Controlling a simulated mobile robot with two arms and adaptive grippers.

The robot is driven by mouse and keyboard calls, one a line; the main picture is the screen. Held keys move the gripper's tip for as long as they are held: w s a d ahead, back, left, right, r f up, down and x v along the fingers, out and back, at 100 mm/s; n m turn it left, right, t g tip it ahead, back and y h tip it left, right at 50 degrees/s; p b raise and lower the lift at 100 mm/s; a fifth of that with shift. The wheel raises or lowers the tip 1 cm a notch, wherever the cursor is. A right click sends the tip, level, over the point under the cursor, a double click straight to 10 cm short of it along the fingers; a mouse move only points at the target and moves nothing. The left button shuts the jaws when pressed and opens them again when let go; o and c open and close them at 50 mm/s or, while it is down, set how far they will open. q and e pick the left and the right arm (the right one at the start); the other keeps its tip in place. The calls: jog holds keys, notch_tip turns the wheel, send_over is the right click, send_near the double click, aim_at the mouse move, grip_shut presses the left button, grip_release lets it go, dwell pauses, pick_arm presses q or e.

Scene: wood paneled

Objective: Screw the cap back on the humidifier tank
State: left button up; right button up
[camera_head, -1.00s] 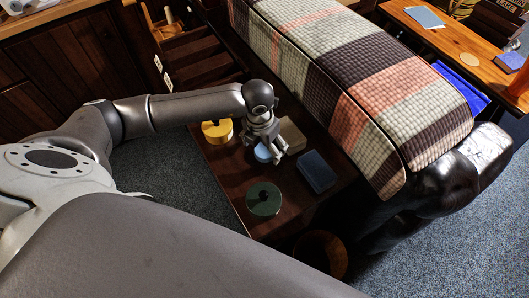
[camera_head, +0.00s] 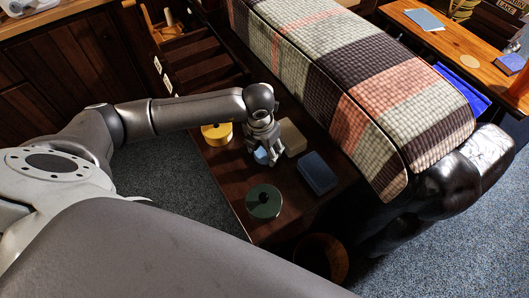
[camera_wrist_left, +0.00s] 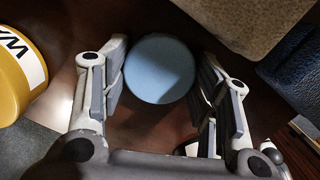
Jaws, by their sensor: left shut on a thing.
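A light blue round thing (camera_head: 261,156), which could be the cap or the tank's top, is on the low dark wooden table. My left gripper (camera_head: 262,152) points down over it, with its fingers shut on its sides. In the left wrist view the light blue round top (camera_wrist_left: 159,69) shows between the two fingers. What lies under this top is hidden. I cannot make out a separate tank and cap. My right gripper is not in view.
A yellow tin (camera_head: 216,134) is to the left, a beige block (camera_head: 292,138) to the right. A dark blue box (camera_head: 318,173) and a green disc (camera_head: 264,202) are nearer the front. A plaid-covered padded bench (camera_head: 350,80) borders the table's right side. A round brown bin (camera_head: 322,257) stands below.

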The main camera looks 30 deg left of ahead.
pick_arm(q)
jog(key=shift+r+p, duration=1.65)
jog(key=shift+r, duration=0.9)
jog(key=o, duration=0.4)
jog(key=c, duration=0.5)
